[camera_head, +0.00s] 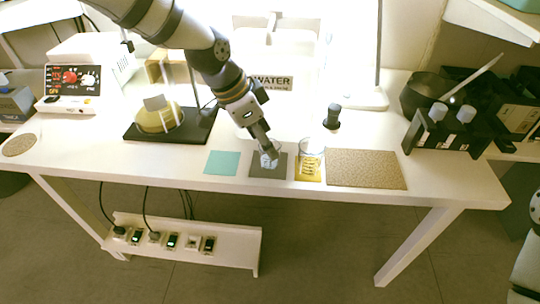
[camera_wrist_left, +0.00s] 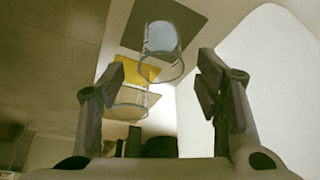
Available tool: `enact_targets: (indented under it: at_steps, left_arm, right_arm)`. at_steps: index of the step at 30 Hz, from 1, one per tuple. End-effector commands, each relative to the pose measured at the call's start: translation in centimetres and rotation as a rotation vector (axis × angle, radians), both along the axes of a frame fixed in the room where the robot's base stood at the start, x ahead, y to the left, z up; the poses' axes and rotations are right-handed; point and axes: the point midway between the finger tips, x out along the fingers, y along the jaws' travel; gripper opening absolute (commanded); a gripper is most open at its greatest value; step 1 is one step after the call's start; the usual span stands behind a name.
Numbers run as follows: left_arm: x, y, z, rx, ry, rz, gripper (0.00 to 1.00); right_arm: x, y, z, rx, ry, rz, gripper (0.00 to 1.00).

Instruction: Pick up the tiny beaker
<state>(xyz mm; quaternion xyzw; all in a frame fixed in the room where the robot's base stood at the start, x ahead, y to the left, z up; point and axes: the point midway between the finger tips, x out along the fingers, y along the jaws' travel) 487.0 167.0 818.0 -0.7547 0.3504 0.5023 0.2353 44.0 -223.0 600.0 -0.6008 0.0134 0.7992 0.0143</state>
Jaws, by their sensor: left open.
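A small clear glass beaker (camera_head: 268,161) with a pale bluish base stands on a dark grey mat (camera_head: 256,171). A second clear beaker (camera_head: 311,147) stands to its right on a yellow mat (camera_head: 308,172). My left gripper (camera_head: 271,153) is right at the first beaker and partly hides it. In the left wrist view my left gripper (camera_wrist_left: 163,72) is open. The bluish beaker (camera_wrist_left: 161,42) lies ahead between its fingertips, with no clear contact. The second beaker (camera_wrist_left: 130,101) shows lower, near the left finger. My right gripper is not in view.
A teal mat (camera_head: 222,163) and a cork mat (camera_head: 366,169) flank the beakers. A dark small bottle (camera_head: 333,117) stands behind them. A black rack (camera_head: 447,132) is at right.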

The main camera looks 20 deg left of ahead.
Motion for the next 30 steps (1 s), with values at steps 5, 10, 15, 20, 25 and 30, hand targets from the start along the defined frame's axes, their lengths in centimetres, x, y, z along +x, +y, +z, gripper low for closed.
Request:
enact_targets:
  at_steps: [5, 10, 15, 20, 25, 30]
  left_arm:
    - [0.7, -0.7, -3.2, 0.0, 0.007, 0.0, 0.58]
    - [0.9, -0.9, -3.4, -0.001, 0.002, 0.0, 0.58]
    - [0.9, -0.9, -3.3, 0.0, 0.002, 0.001, 0.4]
    - [0.9, -0.9, -3.3, -0.001, 0.003, 0.001, 0.07]
    - [0.9, -0.9, -3.3, -0.001, 0.003, 0.001, 0.06]
    - [0.9, -0.8, -2.9, 0.0, 0.001, 0.002, 0.06]
  right_arm:
    - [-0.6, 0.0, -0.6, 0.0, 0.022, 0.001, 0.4]
    - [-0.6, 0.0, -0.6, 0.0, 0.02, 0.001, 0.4]
    - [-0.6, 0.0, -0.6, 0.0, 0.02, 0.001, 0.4]
    - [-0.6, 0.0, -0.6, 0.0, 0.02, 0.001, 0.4]
    - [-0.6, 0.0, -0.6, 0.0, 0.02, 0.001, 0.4]
    - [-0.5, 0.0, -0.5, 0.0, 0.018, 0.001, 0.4]
